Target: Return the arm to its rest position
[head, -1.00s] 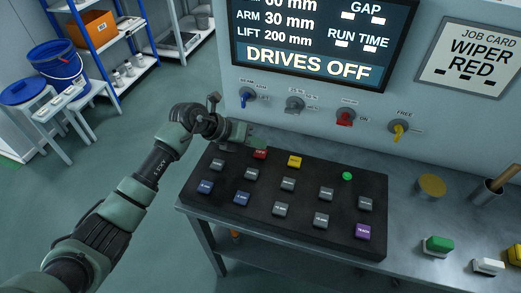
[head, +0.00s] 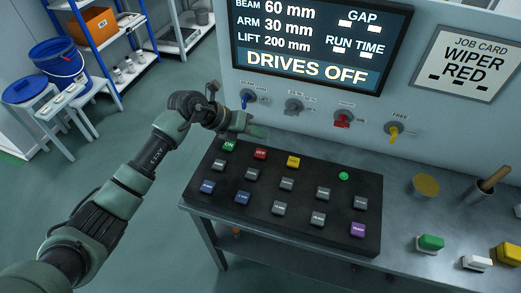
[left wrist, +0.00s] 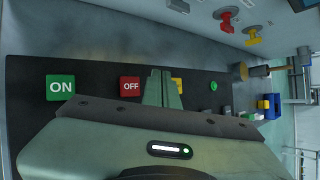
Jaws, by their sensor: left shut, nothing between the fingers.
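My left arm comes in from the left in the head view. Its gripper (head: 256,132) is shut and empty, held above the back left part of the black button panel (head: 222,217). The green ON button (head: 228,146) shows just below the gripper, and the red OFF button (head: 260,154) is beside it. In the left wrist view the shut fingers (left wrist: 161,88) stand between the red OFF button (left wrist: 130,87) and a partly hidden yellow button (left wrist: 177,86). The green ON button (left wrist: 60,88) is further left. My right gripper is not in view.
The screen (head: 305,40) reads DRIVES OFF. Blue, grey, red and yellow knobs line the wall behind the panel; the yellow knob (head: 393,132) is at right. A job card (head: 466,62) reads WIPER RED. Shelving and stools stand at left.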

